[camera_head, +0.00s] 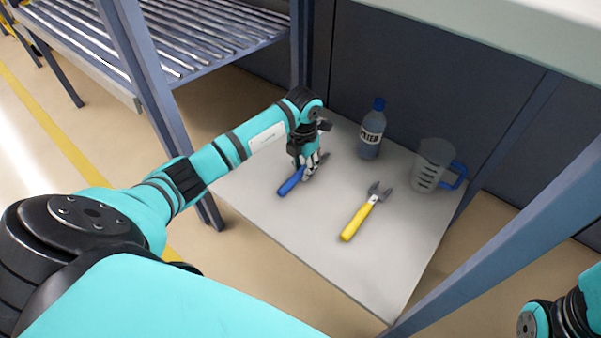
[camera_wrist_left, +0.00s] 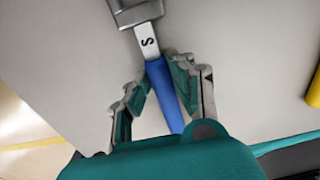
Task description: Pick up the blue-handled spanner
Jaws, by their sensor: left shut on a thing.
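The blue-handled spanner (camera_head: 291,182) lies at the left part of the grey tabletop, and my left gripper (camera_head: 310,172) is down over it. In the left wrist view the spanner's blue handle (camera_wrist_left: 165,92) runs between the fingers of my left gripper (camera_wrist_left: 158,70), which is shut on it. Whether the spanner is clear of the tabletop is hard to tell. My right gripper is out of view.
A yellow-handled tool (camera_head: 357,219) lies on the grey tabletop (camera_head: 385,275), right of the spanner. A blue-capped water bottle (camera_head: 371,135) and a clear jug (camera_head: 430,165) with a blue handle stand at the back. Blue-grey frame posts (camera_head: 160,90) flank the table.

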